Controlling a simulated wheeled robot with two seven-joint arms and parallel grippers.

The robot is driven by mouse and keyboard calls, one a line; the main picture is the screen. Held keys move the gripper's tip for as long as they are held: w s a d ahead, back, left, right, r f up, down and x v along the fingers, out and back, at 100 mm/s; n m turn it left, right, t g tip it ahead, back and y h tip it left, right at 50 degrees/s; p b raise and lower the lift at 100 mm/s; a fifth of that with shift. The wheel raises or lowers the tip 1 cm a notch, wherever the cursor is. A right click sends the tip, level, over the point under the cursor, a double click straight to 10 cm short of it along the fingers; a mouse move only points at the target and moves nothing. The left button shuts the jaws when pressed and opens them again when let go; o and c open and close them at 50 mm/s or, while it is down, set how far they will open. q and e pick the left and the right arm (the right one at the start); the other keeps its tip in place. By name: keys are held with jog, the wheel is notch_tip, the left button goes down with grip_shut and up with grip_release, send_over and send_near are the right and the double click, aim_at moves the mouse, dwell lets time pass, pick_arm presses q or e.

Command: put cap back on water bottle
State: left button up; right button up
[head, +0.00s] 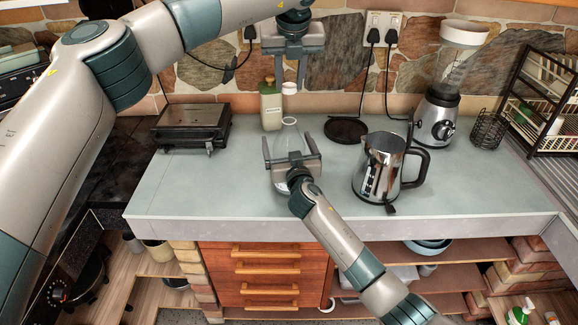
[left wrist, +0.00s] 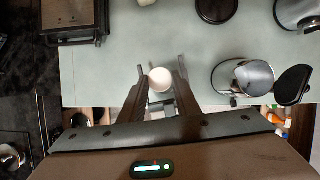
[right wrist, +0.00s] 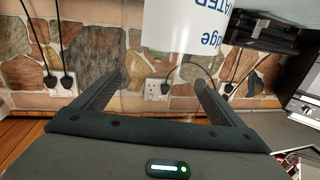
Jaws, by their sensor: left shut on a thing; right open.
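The clear water bottle (head: 289,137) stands upright on the worktop, its top uncovered. Its white label with blue letters shows in the right wrist view (right wrist: 180,28). My left gripper (head: 290,86) points down above the bottle and is shut on the white cap (head: 289,89). The cap also shows between the fingers in the left wrist view (left wrist: 160,79), where it hides the bottle below. The cap is a little above the bottle's mouth, apart from it. My right gripper (head: 289,147) is open, its fingers on either side of the bottle, and hides the bottle's lower body.
A steel kettle (head: 382,165) stands close to the right of the bottle. A green-white soap bottle (head: 271,107) stands behind it. A black round plate (head: 346,130), a blender (head: 437,117) and a grill (head: 193,124) are farther off. The left part of the worktop (head: 190,185) is clear.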

aim_at(290, 91)
jog(key=shift+w+a, duration=0.1)
jog(key=shift+w, duration=0.4)
jog(key=shift+c, duration=0.3)
jog(key=c, duration=1.5)
pick_arm(q)
jog(key=shift+f, duration=2.5)
pick_arm(e)
jog(key=shift+c, duration=0.2)
pick_arm(q)
jog(key=shift+f, duration=0.85)
jog(key=shift+f, duration=0.55)
